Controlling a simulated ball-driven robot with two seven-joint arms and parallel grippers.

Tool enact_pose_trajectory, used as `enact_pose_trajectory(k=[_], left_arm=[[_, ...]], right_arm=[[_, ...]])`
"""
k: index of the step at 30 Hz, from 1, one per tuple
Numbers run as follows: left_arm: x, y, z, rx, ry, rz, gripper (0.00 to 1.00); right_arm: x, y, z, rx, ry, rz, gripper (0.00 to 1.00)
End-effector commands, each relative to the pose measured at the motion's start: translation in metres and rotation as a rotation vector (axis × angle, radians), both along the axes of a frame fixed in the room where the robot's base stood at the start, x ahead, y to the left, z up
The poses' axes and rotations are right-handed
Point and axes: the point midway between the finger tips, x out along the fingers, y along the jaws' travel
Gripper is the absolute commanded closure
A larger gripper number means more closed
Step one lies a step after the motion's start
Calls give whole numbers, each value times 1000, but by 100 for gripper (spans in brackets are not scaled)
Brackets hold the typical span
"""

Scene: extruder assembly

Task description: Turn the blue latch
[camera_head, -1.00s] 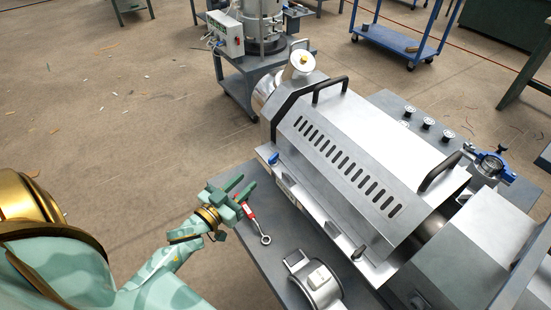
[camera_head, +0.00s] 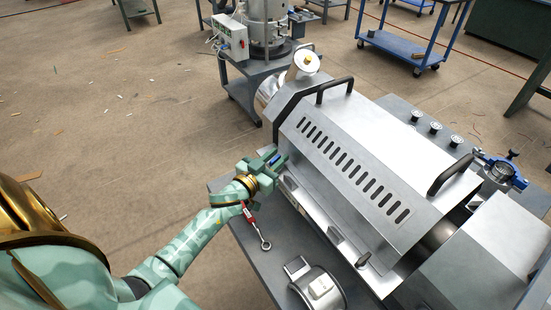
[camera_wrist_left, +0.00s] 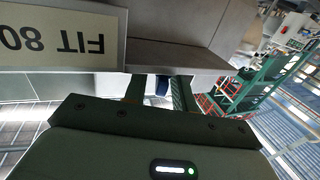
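The blue latch (camera_head: 275,159) is a small blue piece on the near lower left edge of the silver extruder housing (camera_head: 350,130). It shows between the fingers of my left gripper (camera_head: 272,160), which is pale green and reaches in from the left. In the left wrist view, the blue latch (camera_wrist_left: 162,86) appears dark blue in the gap between the two green fingers (camera_wrist_left: 159,92). Space shows around it, so the fingers look open; contact is hard to judge. The fingers partly hide the latch in the head view. My right gripper is not in view.
A red-handled tool with a ring end (camera_head: 265,244) lies on the grey bench below my left gripper. A silver clamp ring (camera_head: 320,289) lies nearer. In the left wrist view, a "FIT 80" plate (camera_wrist_left: 60,38) is close to the fingers.

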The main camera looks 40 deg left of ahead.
Motion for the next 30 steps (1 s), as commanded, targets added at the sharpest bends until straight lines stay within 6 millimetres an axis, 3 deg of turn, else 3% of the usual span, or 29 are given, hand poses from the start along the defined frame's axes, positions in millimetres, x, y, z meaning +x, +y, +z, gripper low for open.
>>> enact_pose_trajectory(k=[1,3,9,18,28,30], left_arm=[[0,0,0,0,0,0,89],[0,0,0,0,0,0,100],[0,0,1,2,0,-22,100],[0,0,0,3,0,-254,100],[0,0,0,0,0,-275,100],[0,0,0,0,0,-274,74]], right_arm=[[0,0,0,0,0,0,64],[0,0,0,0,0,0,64],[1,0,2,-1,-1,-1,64],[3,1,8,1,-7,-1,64],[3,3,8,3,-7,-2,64],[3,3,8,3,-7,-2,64]])
